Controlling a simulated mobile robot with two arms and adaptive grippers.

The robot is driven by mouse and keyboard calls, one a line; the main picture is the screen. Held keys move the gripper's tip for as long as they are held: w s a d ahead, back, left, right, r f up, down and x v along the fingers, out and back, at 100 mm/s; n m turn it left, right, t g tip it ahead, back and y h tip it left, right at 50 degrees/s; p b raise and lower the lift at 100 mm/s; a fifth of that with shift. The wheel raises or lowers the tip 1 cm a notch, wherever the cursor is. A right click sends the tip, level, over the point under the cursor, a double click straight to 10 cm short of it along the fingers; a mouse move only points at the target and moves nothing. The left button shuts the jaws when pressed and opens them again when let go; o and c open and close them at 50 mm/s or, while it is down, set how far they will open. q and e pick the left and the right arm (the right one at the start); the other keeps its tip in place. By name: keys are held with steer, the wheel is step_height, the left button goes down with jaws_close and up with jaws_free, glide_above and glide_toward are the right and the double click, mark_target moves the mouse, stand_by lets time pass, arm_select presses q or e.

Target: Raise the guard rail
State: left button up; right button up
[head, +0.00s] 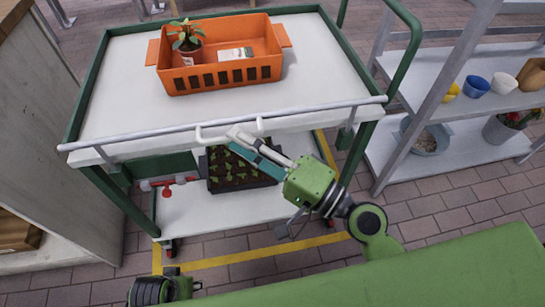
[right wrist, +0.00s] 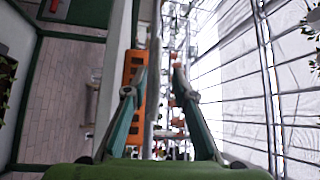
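The guard rail (head: 320,109) is a pale grey bar along the front edge of the white cart (head: 115,75), roughly level with its top. A white U-shaped handle (head: 202,138) sits at its middle. My right gripper (head: 236,141) is at this handle, its fingers pointing left and overlapping it. In the right wrist view, my right gripper (right wrist: 160,72) has its fingertips apart; I cannot tell whether they touch the handle. At the bottom left of the head view is a part of my left arm; its fingers cannot be made out.
An orange basket (head: 222,75) with a potted plant (head: 187,40) and a small white packet (head: 235,54) stands on the cart's top. A seedling tray (head: 240,178) sits on the lower shelf. A grey rack (head: 440,105) with pots stands to the right.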

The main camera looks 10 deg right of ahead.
steer(key=v, duration=0.8)
steer(key=shift+s+d, duration=0.25)
steer(key=shift+s, duration=0.05)
steer(key=s+d+f+n+g+h, duration=0.2)
steer(key=f+n+g+h, duration=0.25)
steer(key=f, duration=1.25)
steer(key=s+d+f+n+g+h, duration=0.2)
steer(key=f+n+g+h, duration=0.25)
steer(key=f, duration=1.25)
steer(key=s+d+f+g+h+p, duration=0.3)
steer(key=s+d+f+h+p, duration=0.2)
steer(key=s+d+f+p, duration=0.6)
arm_select(q)
steer(key=s+a+f+g+p, duration=0.1)
steer(key=s+f+p, duration=0.2)
steer(key=s, duration=0.7)
steer(key=s+a+f+p, duration=0.2)
steer(key=s+f+p, duration=0.2)
steer(key=s, duration=0.6)
steer(key=shift+a+f+g, duration=0.2)
steer(key=shift+f+g, duration=0.2)
steer(key=shift+f, duration=0.3)
arm_select(e)
steer(key=s+f, duration=0.3)
steer(key=s, duration=0.9)
steer(key=shift+s+d+f+n+g, duration=0.15)
steer(key=shift+s+f+n+g, duration=0.15)
steer(key=shift+s+n, duration=0.1)
